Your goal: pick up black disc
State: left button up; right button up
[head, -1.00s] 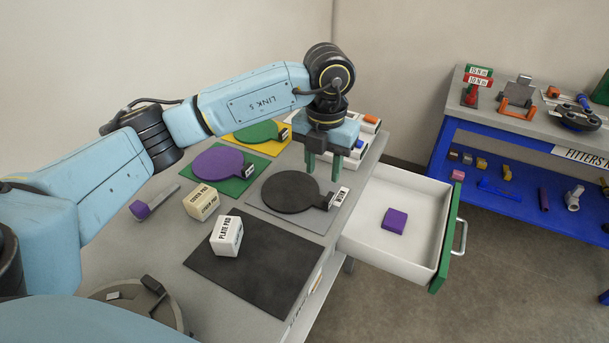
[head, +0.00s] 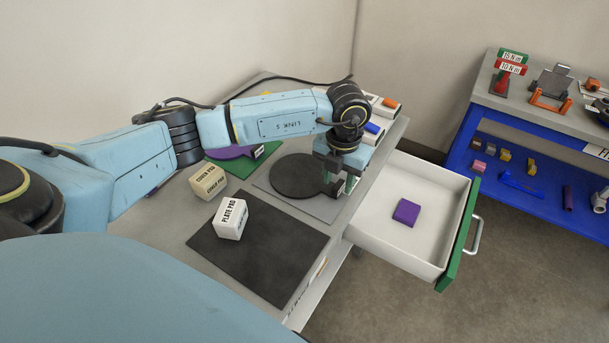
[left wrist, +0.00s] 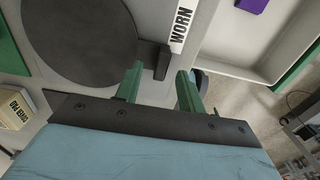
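The black disc (head: 296,175) lies flat on a grey mat (head: 270,188) on the cart. Its short dark handle tab points right, toward the drawer, beside a white label reading WORN. My left gripper (head: 340,182) is over the tab end, pointing down. In the left wrist view the disc (left wrist: 80,38) is at upper left. The green fingers of my left gripper (left wrist: 158,72) are apart there, with the dark tab (left wrist: 163,62) appearing between their tips. I cannot tell whether they touch it. My right gripper is out of view.
A purple disc (head: 232,153) lies on a green mat behind. The COVER PAD block (head: 208,182) and PLATE PAD block (head: 231,218) stand to the left, near a black mat (head: 265,260). An open drawer (head: 390,242) with a purple block (head: 406,212) juts out right.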

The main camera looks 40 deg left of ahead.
pick_arm(q)
jog(key=shift+f, duration=0.95)
grip_shut()
jog(key=shift+r, duration=0.15)
